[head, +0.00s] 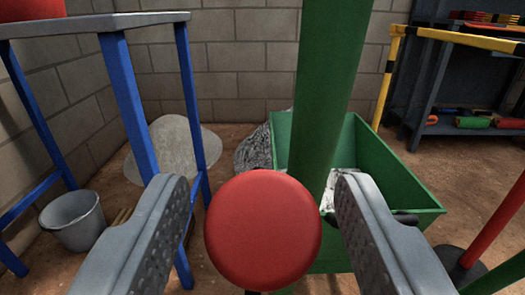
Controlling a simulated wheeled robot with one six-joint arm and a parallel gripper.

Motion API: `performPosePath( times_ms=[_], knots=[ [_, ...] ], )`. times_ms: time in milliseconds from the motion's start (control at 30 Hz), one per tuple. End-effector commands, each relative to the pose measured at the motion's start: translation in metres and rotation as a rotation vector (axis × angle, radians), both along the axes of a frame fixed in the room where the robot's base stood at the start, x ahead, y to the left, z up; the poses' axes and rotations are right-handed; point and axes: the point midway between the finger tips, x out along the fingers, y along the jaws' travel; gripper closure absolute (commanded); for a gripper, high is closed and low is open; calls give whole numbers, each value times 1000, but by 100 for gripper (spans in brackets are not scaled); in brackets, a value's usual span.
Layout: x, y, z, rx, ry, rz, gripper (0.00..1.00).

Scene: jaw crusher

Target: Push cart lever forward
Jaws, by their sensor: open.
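A round red knob (263,231), which looks like the end of the cart lever, is close to the camera at the bottom middle of the head view. My gripper (255,205) is open, with one grey finger on each side of the knob. I cannot tell whether the fingers touch it. The lever's shaft is mostly hidden behind the knob. A green open-topped bin (403,200), perhaps the cart, stands behind the knob, with pale and grey material inside.
A thick green post (330,80) rises just beyond the knob. A blue-legged table (128,100) stands at the left, with a grey bucket (74,219) on the dirt floor. A yellow-black rail (388,75) and a dark shelf (430,90) are at the right.

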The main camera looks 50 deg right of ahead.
Motion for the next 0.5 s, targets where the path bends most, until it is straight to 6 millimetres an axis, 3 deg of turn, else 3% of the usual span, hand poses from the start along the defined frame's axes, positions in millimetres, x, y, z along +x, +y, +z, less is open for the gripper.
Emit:
performPosePath(
  times_ms=[400, 433, 500],
  knots=[
    [5, -7, 0, -1, 1, 1, 49],
    [5, -7, 0, -1, 1, 1, 51],
    [5, -7, 0, -1, 1, 1, 65]
  ],
)
